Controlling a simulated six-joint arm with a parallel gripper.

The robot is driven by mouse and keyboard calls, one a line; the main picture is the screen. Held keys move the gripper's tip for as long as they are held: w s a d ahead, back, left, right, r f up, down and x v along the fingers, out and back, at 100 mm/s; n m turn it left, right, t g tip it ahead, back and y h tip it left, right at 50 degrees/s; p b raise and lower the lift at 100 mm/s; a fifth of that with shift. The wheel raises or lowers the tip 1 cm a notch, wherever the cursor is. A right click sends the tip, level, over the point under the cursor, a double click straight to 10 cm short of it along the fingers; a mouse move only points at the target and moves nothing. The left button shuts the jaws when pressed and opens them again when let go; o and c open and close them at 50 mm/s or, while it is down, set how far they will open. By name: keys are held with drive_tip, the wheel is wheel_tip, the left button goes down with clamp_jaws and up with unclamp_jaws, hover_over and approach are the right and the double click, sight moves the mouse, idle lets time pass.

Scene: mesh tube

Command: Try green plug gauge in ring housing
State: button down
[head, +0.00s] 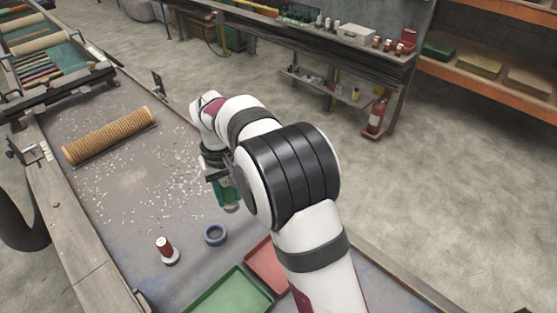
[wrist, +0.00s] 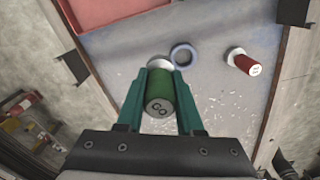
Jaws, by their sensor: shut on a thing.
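The green plug gauge (wrist: 159,105), marked "GO" on its end, is held between the two green fingers of my gripper (wrist: 161,100) in the wrist view. A pale flange shows at its far end. In the head view my gripper (head: 222,188) is above the table, mostly behind my arm, and only part of the gauge shows. The ring housing (head: 215,234) is a blue-grey ring lying flat on the table, and it also shows in the wrist view (wrist: 183,55), just beyond the gauge and to its right. The gauge looks apart from the ring.
A red plug gauge (head: 165,250) with a white base stands left of the ring. A green tray (head: 232,292) and a red tray (head: 268,265) lie at the near edge. A tan mesh roll (head: 110,135) and white scraps lie farther back on the table.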

drive_tip(key=shift+n, duration=0.6)
drive_tip(key=shift+s+a+f, duration=0.1)
drive_tip(key=shift+a+f, duration=0.85)
drive_tip(key=shift+f, duration=0.7)
drive_tip(key=shift+s+a+f, duration=0.15)
drive_tip(key=shift+a+f, duration=0.8)
drive_tip(key=shift+f, duration=0.7)
drive_tip(key=shift+s+a+f, duration=0.1)
drive_tip(key=shift+a+f, duration=0.85)
drive_tip(key=shift+f, duration=0.7)
drive_tip(key=shift+f, duration=1.35)
wheel_tip(320, 180, up, 7)
